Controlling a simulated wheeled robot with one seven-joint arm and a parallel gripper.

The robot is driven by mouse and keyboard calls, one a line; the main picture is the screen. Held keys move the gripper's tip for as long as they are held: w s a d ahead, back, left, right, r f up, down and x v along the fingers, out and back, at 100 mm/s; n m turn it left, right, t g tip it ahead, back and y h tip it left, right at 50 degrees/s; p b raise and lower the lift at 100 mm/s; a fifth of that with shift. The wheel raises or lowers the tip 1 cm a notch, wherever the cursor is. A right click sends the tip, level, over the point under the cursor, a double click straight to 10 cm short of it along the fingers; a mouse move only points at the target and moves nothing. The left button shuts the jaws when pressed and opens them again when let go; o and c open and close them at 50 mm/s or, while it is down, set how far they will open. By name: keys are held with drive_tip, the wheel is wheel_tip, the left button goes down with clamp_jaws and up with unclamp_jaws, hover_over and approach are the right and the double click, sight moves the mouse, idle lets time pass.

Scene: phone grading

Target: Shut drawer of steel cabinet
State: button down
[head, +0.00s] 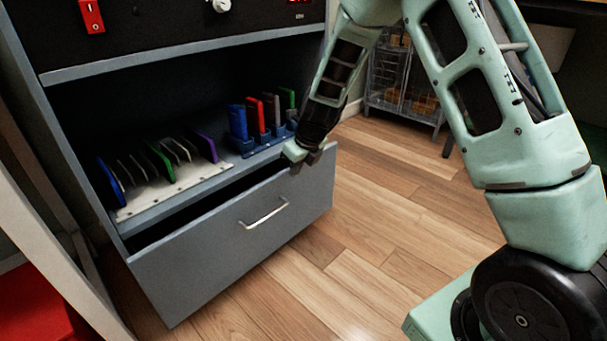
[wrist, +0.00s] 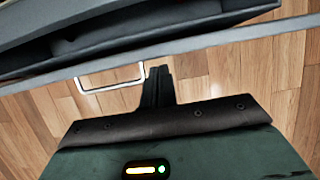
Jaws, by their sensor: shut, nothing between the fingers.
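The steel cabinet (head: 75,75) stands at the left in the head view. Its grey drawer (head: 190,262) at the bottom is pulled partly out, with a dark gap behind its front panel. A silver bar handle (head: 264,213) is on the drawer front; it also shows in the wrist view (wrist: 110,88). My gripper (head: 300,165) is shut and empty at the top right edge of the drawer front. In the wrist view my gripper's closed fingers (wrist: 158,75) point at the drawer's edge (wrist: 210,42), just right of the handle. I cannot tell whether they touch it.
Above the drawer, a shelf holds a white rack (head: 175,190) of upright phones and a blue holder (head: 262,142) with several coloured phones. A wire cage rack (head: 400,85) stands at the back. The wooden floor (head: 350,235) before the drawer is clear.

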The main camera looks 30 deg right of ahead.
sight(288, 170)
drive_tip(key=shift+w+r, duration=0.1)
drive_tip(key=shift+w, duration=0.05)
drive_tip(key=w+p, duration=0.1)
drive_tip(key=p, duration=0.2)
drive_tip(key=w+a+p, duration=0.1)
drive_tip(key=p, duration=0.1)
drive_tip(key=shift+w+r, duration=0.3)
drive_tip(key=shift+r, duration=0.05)
drive_tip(key=shift+w+a+f+p, duration=0.15)
drive_tip(key=shift+w+p, duration=0.45)
drive_tip(key=shift+p, duration=0.05)
drive_tip(key=shift+w+a+f+p, duration=0.15)
drive_tip(key=shift+w+p, duration=0.4)
drive_tip(key=shift+p, duration=0.1)
